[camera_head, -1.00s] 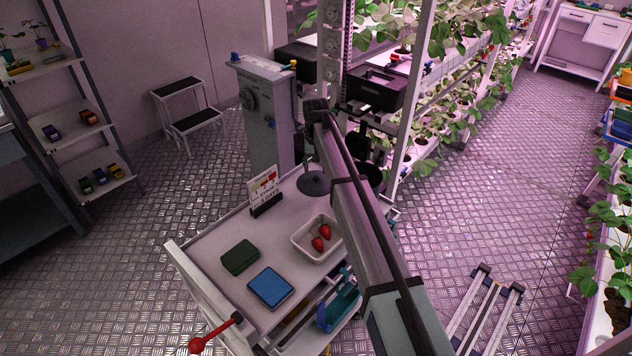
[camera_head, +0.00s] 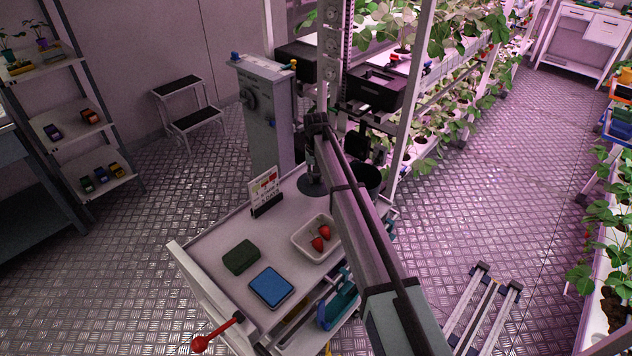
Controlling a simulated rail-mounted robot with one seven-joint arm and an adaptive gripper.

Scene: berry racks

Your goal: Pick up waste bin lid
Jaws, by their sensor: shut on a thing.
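The waste bin lid (camera_head: 308,187) is a dark grey round disc, seen in the head view just beyond the back corner of the white trolley top. My gripper (camera_head: 314,172) points down over the lid's middle and is shut on it; the fingertips are small and partly hidden. The lid looks about level, away from the bin. The dark waste bin (camera_head: 366,182) stands to the right of the lid, its round mouth uncovered and partly hidden by my arm.
The trolley (camera_head: 215,262) holds a white tray (camera_head: 300,243) with red strawberries, a green box (camera_head: 241,257), a blue box (camera_head: 271,287) and a sign card (camera_head: 265,190). A grey cabinet (camera_head: 262,120) stands behind the lid.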

